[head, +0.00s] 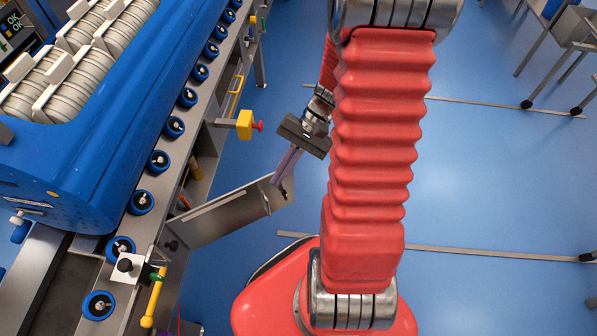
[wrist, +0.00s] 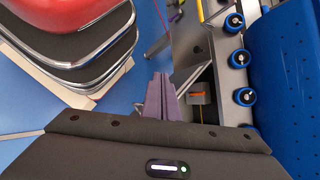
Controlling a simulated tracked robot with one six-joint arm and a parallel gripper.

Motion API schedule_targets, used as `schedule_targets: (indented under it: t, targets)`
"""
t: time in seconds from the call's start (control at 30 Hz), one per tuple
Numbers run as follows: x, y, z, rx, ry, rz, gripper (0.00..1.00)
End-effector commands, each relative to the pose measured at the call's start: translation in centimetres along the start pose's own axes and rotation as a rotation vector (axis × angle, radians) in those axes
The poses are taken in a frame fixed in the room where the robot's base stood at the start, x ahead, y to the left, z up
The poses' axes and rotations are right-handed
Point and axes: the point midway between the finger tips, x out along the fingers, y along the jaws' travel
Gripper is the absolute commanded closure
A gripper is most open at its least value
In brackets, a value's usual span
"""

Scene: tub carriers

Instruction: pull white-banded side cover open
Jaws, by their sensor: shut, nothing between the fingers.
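A grey metal side cover (head: 232,212) stands swung out at an angle from the lower side of the conveyor frame in the head view. A pale strip runs along its upper edge; I cannot clearly make out a white band. My gripper (head: 278,182) is shut and empty, with its purple fingers pointing down at the cover's outer end. I cannot tell whether the fingertips touch the cover. The closed fingers also show in the wrist view (wrist: 160,84). A dark part, perhaps a knob, sits near the cover's free end beside the fingertips.
The conveyor frame with blue rollers (head: 158,161) runs along the left, carrying a blue tub (head: 95,120). A yellow box with a red button (head: 245,124) sticks out from the frame. A yellow handle (head: 153,297) is near the front.

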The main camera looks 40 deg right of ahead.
Motion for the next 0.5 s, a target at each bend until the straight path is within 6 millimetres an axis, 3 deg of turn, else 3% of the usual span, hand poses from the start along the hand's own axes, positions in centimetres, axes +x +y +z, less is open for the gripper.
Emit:
schedule_targets:
  t: [0.5]
  targets:
    - [-3.5,-4.4,6.1,-0.332,0.228,0.256,1.00]
